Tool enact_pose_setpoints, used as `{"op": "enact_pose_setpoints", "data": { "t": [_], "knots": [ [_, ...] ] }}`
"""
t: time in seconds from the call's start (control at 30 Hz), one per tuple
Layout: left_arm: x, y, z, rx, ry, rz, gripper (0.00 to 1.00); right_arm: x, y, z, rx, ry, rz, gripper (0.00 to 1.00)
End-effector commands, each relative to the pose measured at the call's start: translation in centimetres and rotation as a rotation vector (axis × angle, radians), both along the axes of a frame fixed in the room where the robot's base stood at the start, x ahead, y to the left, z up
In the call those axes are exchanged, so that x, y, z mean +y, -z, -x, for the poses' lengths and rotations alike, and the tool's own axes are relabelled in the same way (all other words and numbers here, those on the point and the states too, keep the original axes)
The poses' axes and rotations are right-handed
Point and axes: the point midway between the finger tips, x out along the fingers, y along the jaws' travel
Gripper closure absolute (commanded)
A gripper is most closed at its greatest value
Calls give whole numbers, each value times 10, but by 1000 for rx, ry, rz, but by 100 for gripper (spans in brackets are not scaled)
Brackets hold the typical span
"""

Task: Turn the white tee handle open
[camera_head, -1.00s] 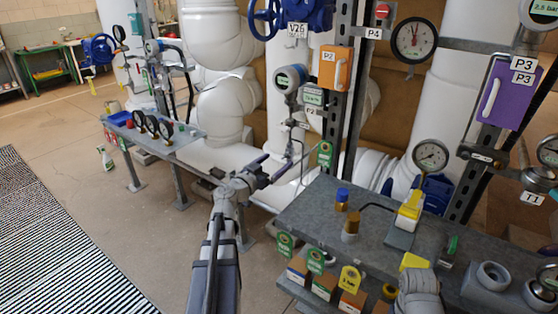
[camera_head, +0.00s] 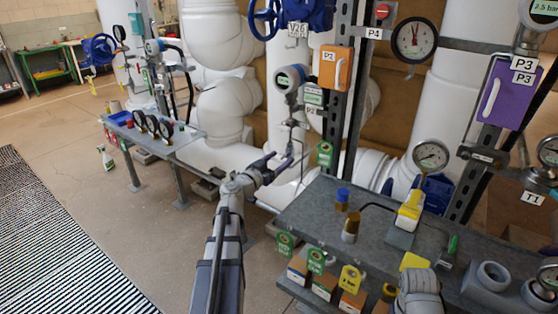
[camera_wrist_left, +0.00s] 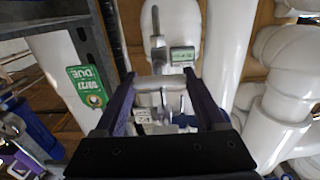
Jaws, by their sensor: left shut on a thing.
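My left gripper (camera_head: 288,156) reaches in from the left to the thin grey vertical pipe below the round gauge. It also shows in the left wrist view (camera_wrist_left: 160,78), with its two purple fingers on either side of a small white bar, the white tee handle (camera_wrist_left: 160,83). The fingers are shut on this handle, which lies across between the fingertips. In the head view the handle is too small and too covered by the fingers to make out.
The round gauge (camera_head: 290,79) sits just above my left gripper. A grey bench (camera_head: 310,205) with fittings stands to the right, with tags along its front edge. A steel post (camera_head: 333,130) with a green tag (camera_head: 325,153) is close on the right. White pipes are behind.

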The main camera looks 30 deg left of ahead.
Motion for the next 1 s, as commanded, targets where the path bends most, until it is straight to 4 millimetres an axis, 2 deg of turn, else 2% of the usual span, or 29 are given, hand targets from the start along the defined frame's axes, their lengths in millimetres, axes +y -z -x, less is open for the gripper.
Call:
{"op": "enact_pose_setpoints", "data": {
  "t": [0.03, 0.3, 0.67, 1.0],
  "knots": [
    [0, 0, 0, 0, 0, 0, 55, 0, 0, 0, 0, 0, 0, 50],
    [0, 0, 0, 0, 0, 0, 83, 0, 0, 0, 0, 0, 0, 50],
    [0, 0, 0, 7, 0, 90, 83, 0, 0, 0, 0, 0, 0, 50],
    [2, 1, 0, 29, 0, 380, 83, 0, 1, 0, 0, 0, 0, 50]
  ]
}}
